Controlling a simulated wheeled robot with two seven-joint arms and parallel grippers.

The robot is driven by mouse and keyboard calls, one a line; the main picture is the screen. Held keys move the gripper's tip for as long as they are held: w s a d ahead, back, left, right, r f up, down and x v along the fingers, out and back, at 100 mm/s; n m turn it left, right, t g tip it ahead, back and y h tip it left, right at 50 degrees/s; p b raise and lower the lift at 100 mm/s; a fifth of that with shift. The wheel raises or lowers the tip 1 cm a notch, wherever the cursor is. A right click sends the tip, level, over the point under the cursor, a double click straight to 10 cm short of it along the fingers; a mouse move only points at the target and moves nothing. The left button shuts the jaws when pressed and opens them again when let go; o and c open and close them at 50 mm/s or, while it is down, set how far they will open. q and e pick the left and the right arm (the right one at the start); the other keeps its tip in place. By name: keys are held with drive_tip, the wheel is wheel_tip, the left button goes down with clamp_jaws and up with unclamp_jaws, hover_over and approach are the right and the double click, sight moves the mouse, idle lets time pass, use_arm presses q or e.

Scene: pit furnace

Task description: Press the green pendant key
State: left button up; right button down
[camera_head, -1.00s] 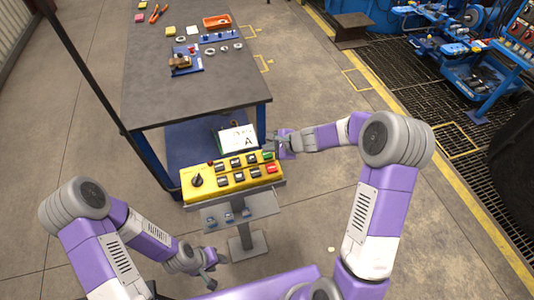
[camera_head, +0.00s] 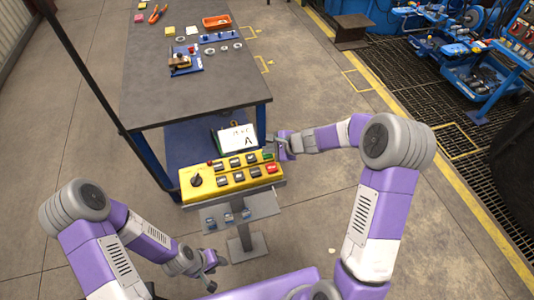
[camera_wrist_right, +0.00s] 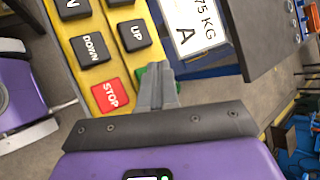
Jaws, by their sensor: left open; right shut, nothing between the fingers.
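The yellow pendant (camera_head: 222,184) stands on a post in front of the workbench, with dark keys, a red STOP key (camera_head: 272,169) and a green key (camera_head: 268,156) at its right end. In the right wrist view the green key (camera_wrist_right: 141,75) shows only in part, behind the fingers and beside the STOP key (camera_wrist_right: 111,95). My right gripper (camera_head: 275,147) is shut and empty, its fingertips (camera_wrist_right: 156,70) over the green key; I cannot tell whether they touch it. My left gripper (camera_head: 210,273) is open and empty, below and left of the pendant.
A white sign marked A (camera_head: 238,138) stands right behind the pendant. A grey shelf with small blue parts (camera_head: 228,216) sits below it. The workbench (camera_head: 190,95) is beyond, with an orange bin (camera_head: 216,21).

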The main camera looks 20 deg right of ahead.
sight(269, 155)
drive_tip(key=shift+f+b, duration=0.3)
drive_tip(key=shift+b, duration=0.05)
drive_tip(key=shift+r, duration=0.1)
idle(0.5)
drive_tip(key=shift+r+p, duration=0.75)
wheel_tip(269, 155, up, 5)
drive_tip(key=p, duration=0.4)
drive_tip(key=shift+r, duration=0.1)
